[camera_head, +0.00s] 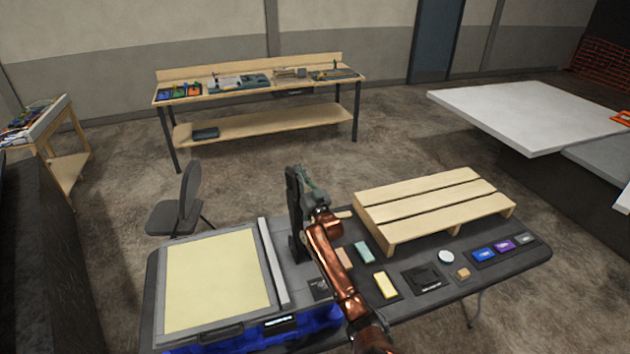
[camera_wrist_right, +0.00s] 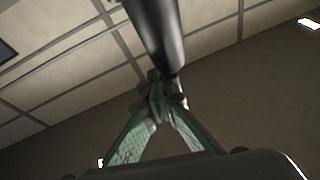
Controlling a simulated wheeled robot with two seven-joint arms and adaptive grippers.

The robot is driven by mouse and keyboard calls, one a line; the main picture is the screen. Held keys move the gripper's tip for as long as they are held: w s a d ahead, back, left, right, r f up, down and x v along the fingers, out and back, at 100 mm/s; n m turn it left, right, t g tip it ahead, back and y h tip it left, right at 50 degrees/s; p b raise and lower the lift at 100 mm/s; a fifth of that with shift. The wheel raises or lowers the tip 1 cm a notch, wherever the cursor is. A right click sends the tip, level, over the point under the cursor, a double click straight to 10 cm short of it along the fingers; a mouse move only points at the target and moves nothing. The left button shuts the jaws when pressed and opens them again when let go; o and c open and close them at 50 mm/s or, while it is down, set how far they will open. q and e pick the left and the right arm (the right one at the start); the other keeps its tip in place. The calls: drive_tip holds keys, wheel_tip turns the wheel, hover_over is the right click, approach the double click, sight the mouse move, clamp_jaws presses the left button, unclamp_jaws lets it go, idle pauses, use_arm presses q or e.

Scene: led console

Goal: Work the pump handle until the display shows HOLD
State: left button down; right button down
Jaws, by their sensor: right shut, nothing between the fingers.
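A black upright post (camera_head: 293,208), which looks like part of the pump, stands near the middle of the dark table. My right gripper (camera_head: 308,180) is just right of the post's top. In the right wrist view its green fingers meet at their tips (camera_wrist_right: 158,92), shut with nothing between them. A dark rounded bar (camera_wrist_right: 160,35), likely the pump handle, runs down from above to the fingertips. I cannot tell whether they touch. A small dark panel (camera_head: 320,289), possibly the display, lies beside my arm; its text is too small to read. My left gripper is out of view.
A pale yellow panel (camera_head: 218,280) fills the table's left. A slatted wooden pallet (camera_head: 435,207) stands at the back right. Several small blocks and pads, including a yellow block (camera_head: 385,285), lie at the right front. A chair (camera_head: 180,205) stands behind the table.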

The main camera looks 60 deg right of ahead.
drive_tip(key=s+a+b, duration=0.2)
drive_tip(key=s+a, duration=0.3)
drive_tip(key=s, duration=0.3)
drive_tip(key=shift+f+b, duration=0.35)
drive_tip(key=shift+f, duration=0.1)
drive_tip(key=shift+s+r, duration=0.1)
idle(1.3)
